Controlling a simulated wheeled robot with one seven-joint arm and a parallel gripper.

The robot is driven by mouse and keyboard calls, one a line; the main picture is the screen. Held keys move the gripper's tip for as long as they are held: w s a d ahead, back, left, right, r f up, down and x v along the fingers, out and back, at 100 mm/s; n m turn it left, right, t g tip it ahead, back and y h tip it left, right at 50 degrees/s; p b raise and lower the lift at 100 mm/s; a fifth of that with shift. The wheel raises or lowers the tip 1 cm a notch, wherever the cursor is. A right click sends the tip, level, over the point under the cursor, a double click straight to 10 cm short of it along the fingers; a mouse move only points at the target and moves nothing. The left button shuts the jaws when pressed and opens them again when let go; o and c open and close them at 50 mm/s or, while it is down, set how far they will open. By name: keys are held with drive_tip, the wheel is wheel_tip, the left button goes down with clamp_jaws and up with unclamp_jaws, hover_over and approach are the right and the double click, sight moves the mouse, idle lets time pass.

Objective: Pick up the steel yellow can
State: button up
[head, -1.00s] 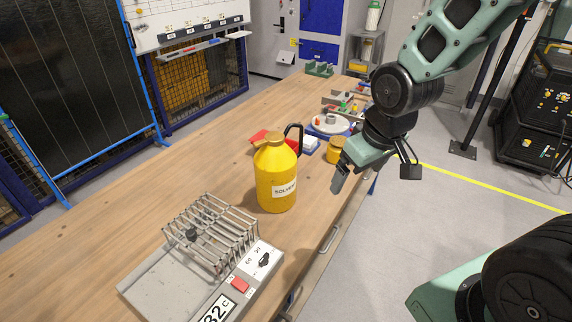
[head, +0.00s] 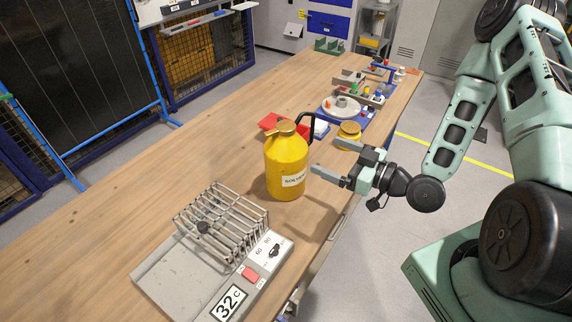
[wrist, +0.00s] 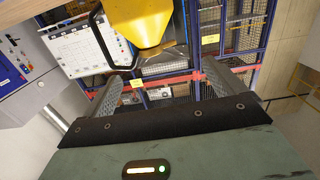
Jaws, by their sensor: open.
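A large yellow can (head: 284,165) labelled "SOLVENT", with a capped top and a black handle (head: 308,127), stands upright on the wooden bench. In the wrist view the can (wrist: 140,18) shows at the top, cut off by the edge, with its black handle (wrist: 100,40) to the left. My gripper (head: 322,156) is level with the can's upper body, just right of it, with its fingers pointing left toward the can. Its two fingers (wrist: 160,80) are spread with nothing between them. The near finger looks very close to the can; I cannot tell if it touches.
A grey heater unit with a wire rack (head: 222,220) stands in front of the can. A small yellow jar (head: 348,135) is behind my gripper. A red item (head: 275,121) lies behind the can, and a round jig (head: 342,107) farther back. The left of the bench (head: 175,160) is clear.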

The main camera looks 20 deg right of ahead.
drive_tip(key=b, duration=0.7)
approach(277, 125)
drive_tip(key=w+a+f+b, duration=0.1)
drive_tip(key=b, duration=0.4)
drive_tip(key=shift+w+a+f+t, duration=0.1)
drive_tip(key=shift+a+f+t, duration=0.25)
drive_tip(key=shift+a+t, duration=0.05)
drive_tip(key=shift+w+a+r, duration=0.2)
drive_tip(key=shift+w, duration=0.05)
drive_tip(key=shift+w+a+r+p, duration=0.2)
drive_tip(key=shift+w+a+p, duration=0.15)
drive_tip(key=shift+w, duration=0.1)
drive_tip(key=shift+d+p+x, duration=0.25)
drive_tip(key=shift+p+x, duration=1.1)
drive_tip(key=shift+x, duration=1.7)
drive_tip(key=shift+w+f, duration=0.2)
drive_tip(key=shift+f, duration=0.05)
